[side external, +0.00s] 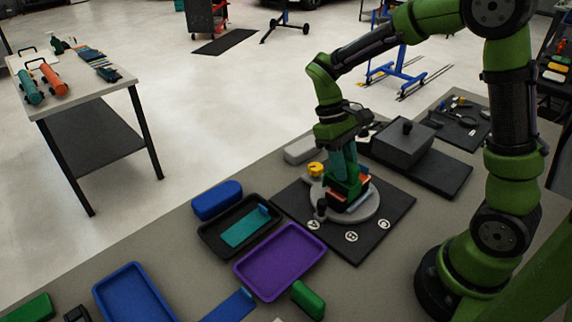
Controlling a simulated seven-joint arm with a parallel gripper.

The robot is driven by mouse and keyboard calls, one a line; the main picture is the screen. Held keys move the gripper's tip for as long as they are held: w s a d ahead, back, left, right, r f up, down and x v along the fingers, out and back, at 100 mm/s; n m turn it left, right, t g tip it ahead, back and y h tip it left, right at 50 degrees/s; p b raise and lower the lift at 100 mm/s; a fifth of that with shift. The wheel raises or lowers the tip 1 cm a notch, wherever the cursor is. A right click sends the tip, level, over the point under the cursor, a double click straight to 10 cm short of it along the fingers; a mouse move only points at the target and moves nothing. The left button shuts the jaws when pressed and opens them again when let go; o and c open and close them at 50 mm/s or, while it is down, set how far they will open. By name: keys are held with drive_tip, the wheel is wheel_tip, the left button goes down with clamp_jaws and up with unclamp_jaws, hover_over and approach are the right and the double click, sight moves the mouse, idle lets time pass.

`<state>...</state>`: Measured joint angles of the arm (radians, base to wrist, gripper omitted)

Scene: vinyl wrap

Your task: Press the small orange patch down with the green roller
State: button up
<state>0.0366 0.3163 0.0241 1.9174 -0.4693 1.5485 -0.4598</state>
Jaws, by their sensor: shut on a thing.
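My gripper (345,182) points down over a round grey plate (368,208) on a black mat. It is shut on a dark green thing (338,197), which looks like the green roller and sits low at the plate. Orange (363,173) shows just right of the fingers, and a little more orange shows lower by the held thing. I cannot tell which of it is the small patch, nor whether the roller touches it. The fingers and the held thing hide much of the plate's middle.
The black mat (350,255) has round white markers along its front. A yellow piece (316,169) and a dark post (321,208) stand close to the gripper. A grey lidded box (402,146) is behind right. Purple (280,262) and black trays lie left; a green block (308,300) lies in front.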

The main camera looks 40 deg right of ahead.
drive_tip(key=shift+a, duration=0.55)
drive_tip(key=shift+d, duration=3)
drive_tip(key=shift+a, duration=3.05)
drive_tip(key=shift+r, duration=4.15)
